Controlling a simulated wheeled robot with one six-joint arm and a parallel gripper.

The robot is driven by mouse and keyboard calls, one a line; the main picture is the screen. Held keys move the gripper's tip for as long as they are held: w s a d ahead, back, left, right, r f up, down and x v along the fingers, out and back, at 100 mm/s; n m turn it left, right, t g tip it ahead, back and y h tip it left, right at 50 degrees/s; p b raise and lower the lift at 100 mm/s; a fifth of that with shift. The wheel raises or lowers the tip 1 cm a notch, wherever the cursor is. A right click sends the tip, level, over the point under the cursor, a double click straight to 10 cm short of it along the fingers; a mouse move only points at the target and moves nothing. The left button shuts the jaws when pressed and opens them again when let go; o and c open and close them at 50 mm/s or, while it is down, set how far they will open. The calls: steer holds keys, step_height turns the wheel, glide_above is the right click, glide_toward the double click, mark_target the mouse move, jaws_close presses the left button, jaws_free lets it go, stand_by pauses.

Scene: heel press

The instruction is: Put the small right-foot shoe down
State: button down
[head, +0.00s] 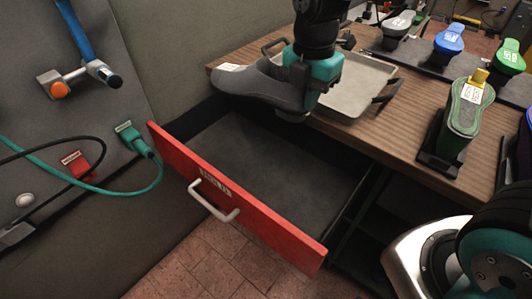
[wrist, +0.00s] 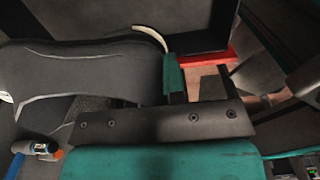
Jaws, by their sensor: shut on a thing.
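My gripper (head: 300,92) is shut on a grey shoe (head: 258,86) near its heel end. The shoe points left and carries a small white label on its top. It is held over the back of the open drawer, beside the table's left edge. In the wrist view the shoe (wrist: 70,72) fills the left side, next to the dark finger bar of my gripper. The picture does not settle whether it is a right-foot shoe. The drawer (head: 232,202) has a red front with a pale handle and a bare dark floor.
A metal tray (head: 352,92) lies on the wooden table (head: 400,128) behind my gripper. A green shoe (head: 464,108) stands in a black holder at right. More shoes, including a blue one (head: 449,40), stand at the back.

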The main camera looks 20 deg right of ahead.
step_height(320, 180, down, 20)
steer(key=shift+r, duration=0.25)
steer(key=shift+f+b, duration=0.45)
steer(key=shift+f, duration=0.1)
steer(key=c, duration=1.2)
jaws_free()
steer(key=shift+s+f, duration=0.15)
steer(key=shift+s, duration=0.05)
step_height(320, 180, up, 13)
steer(key=s+a+r+m+y, duration=0.2)
steer(key=s+r+m, duration=0.5)
steer(key=s+m, duration=0.2)
steer(key=s+a+r+m+y, duration=0.2)
steer(key=s+r+m, duration=0.5)
steer(key=s+m, duration=0.2)
steer(key=shift+a+r, duration=0.15)
steer(key=shift+a, duration=0.15)
